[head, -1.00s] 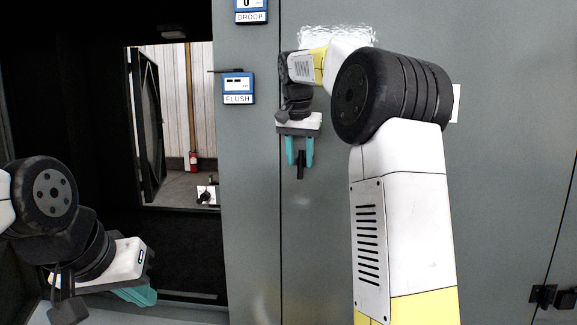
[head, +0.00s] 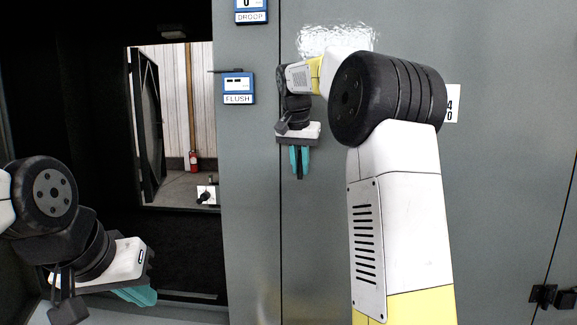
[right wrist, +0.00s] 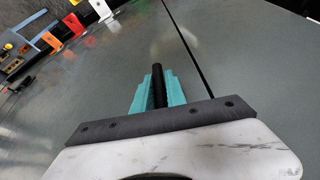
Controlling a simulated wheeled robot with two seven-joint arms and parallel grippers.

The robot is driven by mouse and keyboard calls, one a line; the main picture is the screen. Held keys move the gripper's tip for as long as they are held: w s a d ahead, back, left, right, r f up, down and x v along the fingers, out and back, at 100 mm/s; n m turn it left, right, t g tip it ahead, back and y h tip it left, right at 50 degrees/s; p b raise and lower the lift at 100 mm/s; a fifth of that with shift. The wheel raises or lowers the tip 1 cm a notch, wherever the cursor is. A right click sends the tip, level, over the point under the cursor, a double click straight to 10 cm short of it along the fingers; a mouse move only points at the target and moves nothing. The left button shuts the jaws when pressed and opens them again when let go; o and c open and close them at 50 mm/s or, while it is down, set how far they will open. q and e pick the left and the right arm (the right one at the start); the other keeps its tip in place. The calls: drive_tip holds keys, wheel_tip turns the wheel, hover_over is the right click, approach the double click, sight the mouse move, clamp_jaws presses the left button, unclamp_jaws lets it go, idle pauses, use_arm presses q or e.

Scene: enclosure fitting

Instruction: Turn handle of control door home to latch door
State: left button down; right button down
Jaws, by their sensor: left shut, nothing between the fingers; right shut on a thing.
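The control door (head: 420,200) is a large grey panel, and its face looks flush with the panel to its left along a thin vertical seam. The black handle (head: 299,176) is a short dark bar pointing down, close to the right of the seam. My right gripper (head: 299,160) is shut on it with teal fingers. In the right wrist view the handle (right wrist: 157,75) shows between the fingers (right wrist: 158,90) and sticks out past their tips. My left gripper (head: 138,296) is shut and empty at the lower left, well away from the door.
Blue FLUSH (head: 238,89) and DROOP (head: 251,10) signs sit on the grey panel left of the seam. A dark opening with a window (head: 175,130) lies further left. A black latch fitting (head: 543,294) is at the lower right. Coloured brackets (right wrist: 75,24) show in the right wrist view.

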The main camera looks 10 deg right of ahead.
sight(300, 159)
idle(0.3)
drive_tip(key=c, duration=1.4)
unclamp_jaws()
drive_tip(key=v, duration=0.7)
drive_tip(key=shift+s+a+r, duration=0.1)
drive_tip(key=shift+a+r, duration=0.1)
drive_tip(key=shift+r, duration=0.15)
